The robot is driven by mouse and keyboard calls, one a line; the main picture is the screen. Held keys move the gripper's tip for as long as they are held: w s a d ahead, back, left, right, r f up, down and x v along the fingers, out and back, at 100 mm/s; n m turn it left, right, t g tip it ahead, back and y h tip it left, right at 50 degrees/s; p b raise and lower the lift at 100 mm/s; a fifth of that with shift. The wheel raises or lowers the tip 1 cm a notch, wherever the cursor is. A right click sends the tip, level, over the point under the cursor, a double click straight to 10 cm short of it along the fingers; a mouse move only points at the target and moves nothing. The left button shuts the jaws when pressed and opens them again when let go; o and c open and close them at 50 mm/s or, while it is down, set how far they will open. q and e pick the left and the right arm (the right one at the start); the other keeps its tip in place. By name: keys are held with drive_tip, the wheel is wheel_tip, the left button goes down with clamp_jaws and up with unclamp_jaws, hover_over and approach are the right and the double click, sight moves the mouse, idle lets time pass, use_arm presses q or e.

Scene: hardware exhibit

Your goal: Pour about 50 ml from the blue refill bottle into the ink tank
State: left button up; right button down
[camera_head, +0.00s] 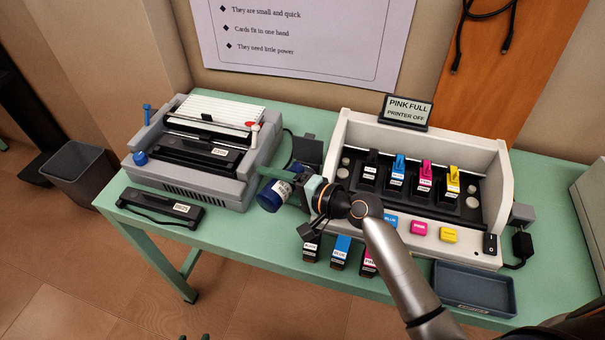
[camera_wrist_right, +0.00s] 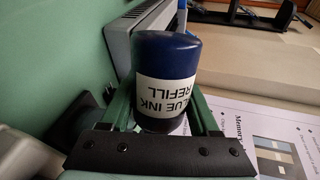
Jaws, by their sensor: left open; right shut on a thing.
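The blue refill bottle (camera_head: 271,195) is tilted above the table, between the grey device and the printer. My right gripper (camera_head: 285,180) is shut on it. In the right wrist view the bottle (camera_wrist_right: 168,55) stands between the green fingers (camera_wrist_right: 165,115), and its "BLUE INK REFILL" label reads upside down. The blue-topped unit (camera_head: 398,172) stands in the white printer (camera_head: 350,130), in a row with black, pink and yellow ones; I cannot tell for certain which is the ink tank. My left gripper (camera_head: 194,337) shows only as dark tips at the bottom edge, open and empty.
A grey device (camera_head: 235,190) with a blue knob stands at the table's left. Small cartridges (camera_head: 341,250) stand before the printer, partly behind my right arm. A dark tray (camera_head: 474,286) lies front right. A sign (camera_head: 407,112) reads "PINK FULL PRINTER OFF". The front left tabletop is partly clear.

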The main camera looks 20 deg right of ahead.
drive_tip(key=f+n+b, duration=0.1)
drive_tip(key=b, duration=0.1)
drive_tip(key=f+n+b, duration=0.1)
drive_tip(key=f+b, duration=0.1)
drive_tip(key=b, duration=0.1)
drive_tip(key=shift+s+a+n+t+h+b, duration=0.2)
drive_tip(key=shift+n+t+h+b, duration=0.1)
drive_tip(key=shift+t+b, duration=0.1)
drive_tip(key=shift+r, duration=0.1)
drive_tip(key=shift+r+n, duration=0.3)
drive_tip(key=shift+r, duration=0.05)
drive_tip(key=shift+r+n+p, duration=0.3)
drive_tip(key=shift+r+p, duration=0.25)
drive_tip(key=shift+p, duration=0.1)
drive_tip(key=shift+r+t+h+p, duration=0.3)
drive_tip(key=shift+r+p, duration=0.05)
drive_tip(key=shift+r+n, duration=0.2)
drive_tip(key=shift+n, duration=0.1)
drive_tip(key=shift+f, duration=0.1)
